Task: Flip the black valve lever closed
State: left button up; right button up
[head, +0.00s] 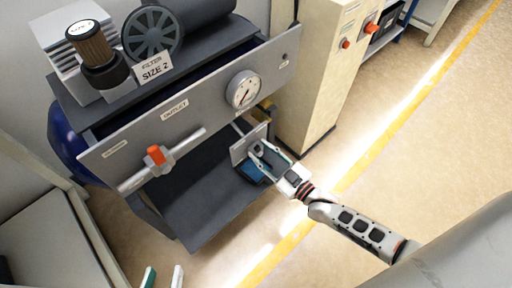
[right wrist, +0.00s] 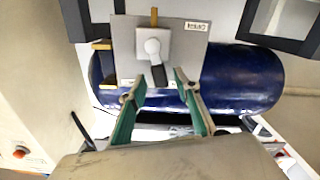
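The black valve lever (right wrist: 158,75) hangs down, slightly tilted, from a round silver hub on a grey plate (right wrist: 190,48) in the right wrist view. A brass pipe (right wrist: 154,16) rises above the hub. In the head view the plate (head: 240,146) stands below the gauge, and the lever is hard to make out beside my gripper. My right gripper (right wrist: 157,88) is open; its green-lined fingers point at the plate, one on each side of the lever's lower end. Contact cannot be told. My left gripper (head: 163,279) shows only its fingertips at the bottom edge, apart and empty.
A grey front panel carries a pressure gauge (head: 241,89) and an outlet pipe with an orange-handled valve (head: 156,155). A filter (head: 93,48) stands on top. A blue tank (right wrist: 240,80) lies behind the plate.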

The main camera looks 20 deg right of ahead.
pick_arm(q)
jog(key=shift+s+d+f+n, duration=0.1)
jog(key=shift+s+d+n, duration=0.05)
jog(key=shift+d+n, duration=0.2)
pick_arm(e)
jog(key=shift+x, duration=1.2)
grip_shut()
jog(key=shift+w+d+r+m, duration=0.1)
jog(key=shift+d+m, duration=0.15)
jog(key=shift+m, duration=0.35)
jog(key=shift+d+m, duration=0.3)
jog(key=shift+m, duration=0.7)
pick_arm(q)
jog(key=shift+a+m, duration=0.45)
jog(key=shift+a, duration=0.05)
